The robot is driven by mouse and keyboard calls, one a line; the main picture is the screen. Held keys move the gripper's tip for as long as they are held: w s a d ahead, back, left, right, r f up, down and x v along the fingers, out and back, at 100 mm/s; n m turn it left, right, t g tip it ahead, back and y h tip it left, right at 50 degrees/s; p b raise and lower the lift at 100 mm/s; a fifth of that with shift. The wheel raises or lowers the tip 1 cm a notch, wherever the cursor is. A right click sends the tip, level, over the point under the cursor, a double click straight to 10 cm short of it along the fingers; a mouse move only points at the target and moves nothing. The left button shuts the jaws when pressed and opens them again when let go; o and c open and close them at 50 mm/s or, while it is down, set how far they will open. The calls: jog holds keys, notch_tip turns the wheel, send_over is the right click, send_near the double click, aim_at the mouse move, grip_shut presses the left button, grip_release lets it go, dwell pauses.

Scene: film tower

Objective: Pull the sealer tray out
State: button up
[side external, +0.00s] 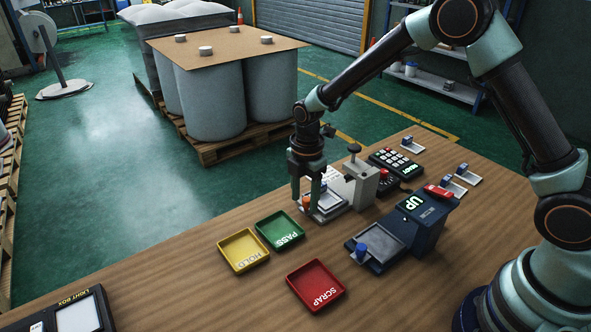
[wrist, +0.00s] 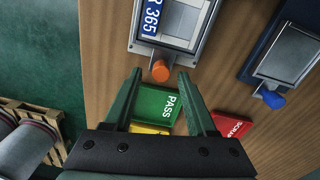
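A grey tray with an orange knob (side external: 306,201) sits at the grey press-like device (side external: 361,185). The wrist view shows this tray (wrist: 143,48) with a blue-and-white label reading "R 365", and its orange knob (wrist: 160,70). My gripper (side external: 306,207) points down there, open, with one finger on each side of the knob; I cannot tell if they touch it. A second grey tray (side external: 380,240) with a blue knob (side external: 361,252) extends from the dark blue device (side external: 425,215) showing "UP", with a red handle (side external: 438,191). Neither device is labelled as the sealer.
Green PASS (side external: 279,230), yellow HOLD (side external: 243,251) and red SCRAP (side external: 315,285) bins stand in front of the trays. A keypad (side external: 397,163) and small blue-and-white pieces lie behind. A light box (side external: 80,315) is at the front left. Wooden table is bare between them.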

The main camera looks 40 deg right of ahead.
notch_tip(320, 180, up, 12)
dwell(0.6)
jog(key=shift+s+r, duration=0.1)
jog(key=shift+s, duration=0.05)
jog(key=s+d+r+m+t, duration=0.2)
jog(key=s+d+r+m, duration=0.2)
jog(key=s+m, duration=0.4)
jog(key=s+d+r+m+t, duration=0.3)
jog(key=s+m, duration=0.5)
jog(key=m, duration=0.3)
notch_tip(320, 180, up, 2)
jog(key=shift+s+d+r+m, duration=0.2)
jog(key=shift+s+d+m, duration=0.1)
jog(key=shift+d+m, duration=0.15)
